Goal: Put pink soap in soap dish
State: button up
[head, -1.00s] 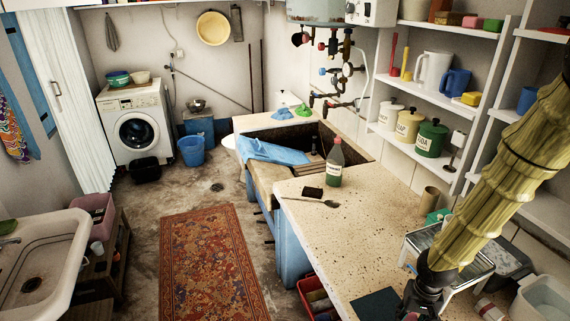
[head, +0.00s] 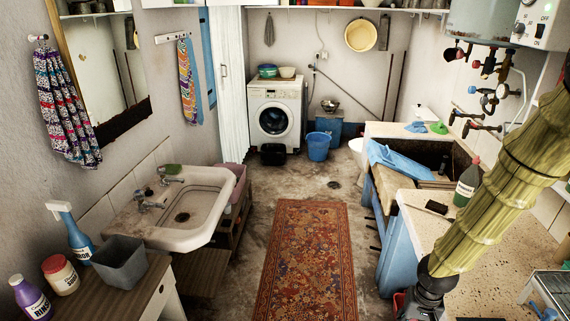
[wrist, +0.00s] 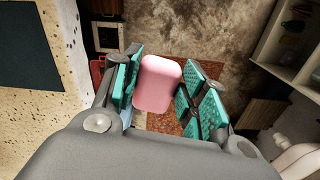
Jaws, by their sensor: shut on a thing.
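The pink soap (wrist: 158,84) is a rounded bar that shows in the wrist view. It sits between the teal-padded fingers of my gripper (wrist: 162,88), which are shut on it, and it hangs above the floor.
A spray bottle (head: 77,234), a grey bin (head: 121,264) and jars stand on the wooden cabinet at left. The speckled counter (head: 480,232) with a green bottle (head: 467,183) is at right. A patterned rug (head: 303,255) lies on open floor between them.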

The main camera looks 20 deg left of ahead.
aim_at(172, 169)
jog(key=u, duration=0.05)
jog(key=i, duration=1.2)
jog(key=u, duration=0.45)
jog(key=i, duration=1.4)
jog(key=u, duration=1.4)
jog(key=i, duration=1.1)
jog(key=u, duration=0.7)
